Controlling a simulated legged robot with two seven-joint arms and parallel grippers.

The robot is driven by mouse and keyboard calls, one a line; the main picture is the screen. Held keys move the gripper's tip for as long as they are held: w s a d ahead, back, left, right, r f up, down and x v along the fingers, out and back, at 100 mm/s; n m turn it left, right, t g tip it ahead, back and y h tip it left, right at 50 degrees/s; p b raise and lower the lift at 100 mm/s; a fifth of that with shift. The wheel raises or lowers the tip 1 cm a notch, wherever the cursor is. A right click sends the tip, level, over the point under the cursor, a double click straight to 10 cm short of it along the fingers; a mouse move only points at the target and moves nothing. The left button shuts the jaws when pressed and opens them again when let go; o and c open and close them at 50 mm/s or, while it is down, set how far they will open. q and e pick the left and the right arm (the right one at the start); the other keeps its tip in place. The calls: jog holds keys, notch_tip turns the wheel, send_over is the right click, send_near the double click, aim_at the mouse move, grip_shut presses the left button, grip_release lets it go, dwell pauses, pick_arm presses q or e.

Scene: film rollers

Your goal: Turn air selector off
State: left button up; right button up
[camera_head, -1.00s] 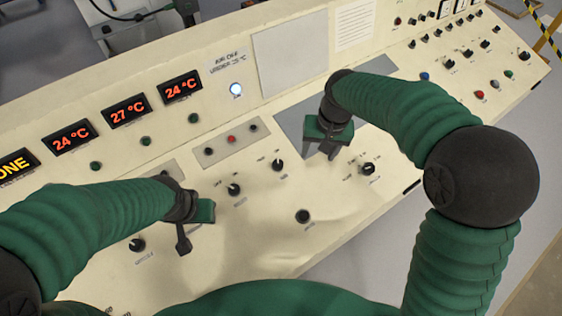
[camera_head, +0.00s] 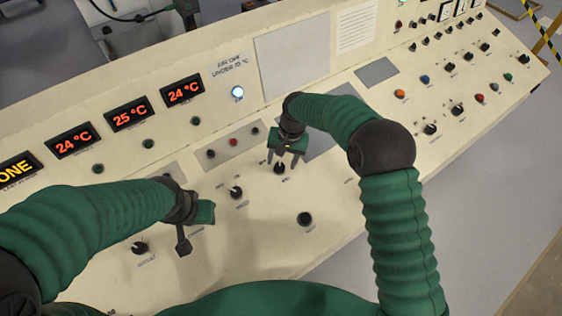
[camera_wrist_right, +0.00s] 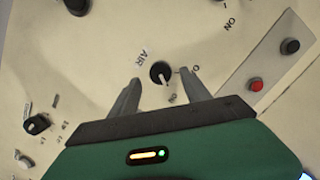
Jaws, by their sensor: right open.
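The air selector is a small black knob (camera_head: 280,168) on the cream control panel. In the right wrist view the knob (camera_wrist_right: 161,72) has the word AIR beside it, and its white pointer faces a label that seems to read ON. My right gripper (camera_head: 282,158) is open above the knob. In the wrist view its two fingertips (camera_wrist_right: 160,78) lie on either side of the knob; contact cannot be told. My left gripper (camera_head: 183,246) hangs over the panel's left part, away from the selector. Its finger opening cannot be made out.
Other black knobs stand near, one to the left (camera_head: 236,192) and one below right (camera_head: 305,219). A grey plate (camera_head: 233,142) with small buttons lies just behind. Red temperature displays (camera_head: 129,114) and a lit white button (camera_head: 237,93) are on the upright face.

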aim_at(279, 168)
jog(key=shift+a+f, duration=0.25)
jog(key=shift+f, duration=0.35)
jog(key=shift+a+f, duration=0.25)
jog(key=shift+f, duration=0.35)
jog(key=shift+d, duration=0.15)
jog(key=shift+d, duration=0.15)
jog(key=c, duration=0.4)
grip_shut()
